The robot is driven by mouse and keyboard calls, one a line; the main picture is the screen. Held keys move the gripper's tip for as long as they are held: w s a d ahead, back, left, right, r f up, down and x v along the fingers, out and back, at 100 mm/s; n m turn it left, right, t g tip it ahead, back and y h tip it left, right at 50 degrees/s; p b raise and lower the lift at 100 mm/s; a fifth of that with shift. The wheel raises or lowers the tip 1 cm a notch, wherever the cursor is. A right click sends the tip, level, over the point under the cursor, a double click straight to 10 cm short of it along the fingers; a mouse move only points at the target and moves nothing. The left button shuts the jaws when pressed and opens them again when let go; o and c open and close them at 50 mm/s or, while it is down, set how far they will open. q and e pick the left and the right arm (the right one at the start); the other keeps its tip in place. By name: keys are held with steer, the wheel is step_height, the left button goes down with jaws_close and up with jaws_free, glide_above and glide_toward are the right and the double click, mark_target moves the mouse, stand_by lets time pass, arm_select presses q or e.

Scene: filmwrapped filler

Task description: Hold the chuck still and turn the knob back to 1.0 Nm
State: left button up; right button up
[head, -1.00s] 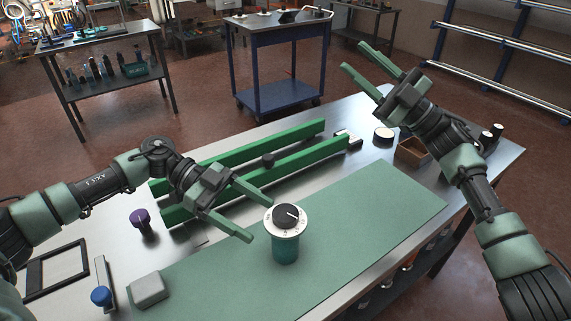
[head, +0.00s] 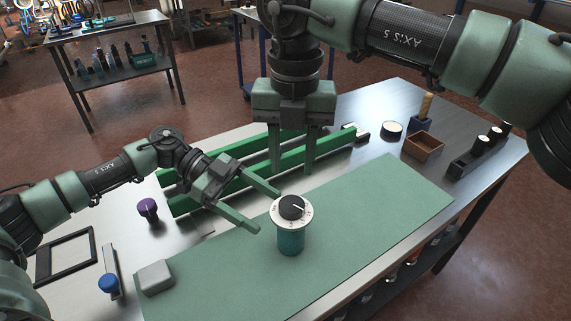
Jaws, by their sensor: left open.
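The chuck (head: 291,241) is a teal cylinder standing upright on the green mat (head: 380,215). Its top is a white dial ring with small marks, and a black knob (head: 291,206) with a white pointer line sits on it. The dial's numbers are too small to read. My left gripper (head: 268,211) is open just left of the chuck, its fingers pointing at it, with nothing between them. My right gripper (head: 291,170) points down behind the chuck in the picture. Its two fingers are apart and empty, over the green rails.
Two green rails (head: 338,151) lie behind the mat. A purple knob (head: 148,208), a blue-topped piece (head: 108,283), a grey block (head: 155,277) and a black frame (head: 66,246) are at left. A brown box (head: 423,147) and a white-topped disc (head: 391,129) are at right.

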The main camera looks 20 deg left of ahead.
mark_target(289, 226)
arm_select(q)
steer(key=x, duration=0.7)
steer(key=shift+d+f, duration=0.15)
steer(key=shift+d, duration=0.15)
jaws_close()
steer(key=c, duration=0.9)
jaws_free()
jaws_close()
